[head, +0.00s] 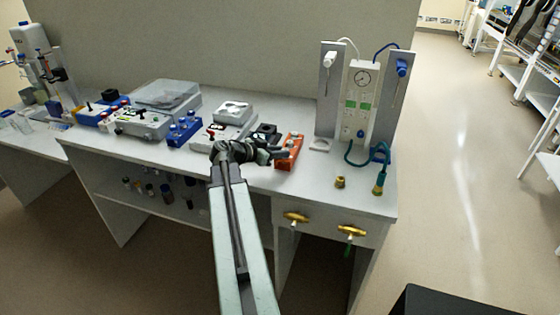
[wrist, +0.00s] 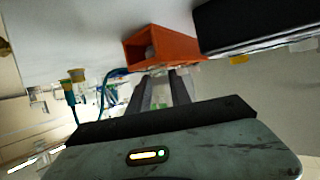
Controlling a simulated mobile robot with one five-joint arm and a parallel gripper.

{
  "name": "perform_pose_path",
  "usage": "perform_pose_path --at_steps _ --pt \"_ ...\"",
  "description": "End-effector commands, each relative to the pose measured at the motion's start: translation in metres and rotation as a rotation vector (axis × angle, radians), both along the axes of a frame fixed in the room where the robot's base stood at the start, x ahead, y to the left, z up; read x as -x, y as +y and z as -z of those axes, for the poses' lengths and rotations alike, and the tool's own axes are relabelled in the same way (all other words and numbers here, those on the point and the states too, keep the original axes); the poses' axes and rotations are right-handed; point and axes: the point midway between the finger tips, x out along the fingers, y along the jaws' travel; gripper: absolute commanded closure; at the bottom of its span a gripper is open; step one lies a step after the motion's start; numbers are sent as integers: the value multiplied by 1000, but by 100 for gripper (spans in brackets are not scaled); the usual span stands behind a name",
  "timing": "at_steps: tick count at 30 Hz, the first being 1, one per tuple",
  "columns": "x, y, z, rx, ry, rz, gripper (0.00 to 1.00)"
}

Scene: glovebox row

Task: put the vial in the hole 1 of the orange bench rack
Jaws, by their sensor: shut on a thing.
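The orange bench rack (head: 288,153) stands on the bench top near its middle right. It also shows in the wrist view (wrist: 172,47) as an orange block just past the fingertips, with a pale thing in its open face that I cannot make out. My gripper (head: 278,154) is close to the left side of the rack in the head view. In the wrist view my gripper (wrist: 163,82) is shut on a small clear, partly green thing, apparently the vial (wrist: 160,97). Most of the vial is hidden. I cannot tell whether it touches the rack. The hole numbers are not readable.
A dark block (head: 266,131) stands behind my gripper. A blue rack (head: 184,131) and a white device (head: 222,130) are to the left. A gauge panel (head: 362,100) with hoses stands at the right. Bench space in front of the orange rack is clear.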

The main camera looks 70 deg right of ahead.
Motion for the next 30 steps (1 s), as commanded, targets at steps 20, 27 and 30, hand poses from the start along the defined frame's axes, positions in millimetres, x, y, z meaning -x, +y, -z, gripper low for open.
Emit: perform_pose_path --at_steps 20,27,30 --pt "1 0 8 0 0 1 54" --pt "-9 16 -8 0 0 -3 54" --pt "-20 36 -19 0 1 -4 54"
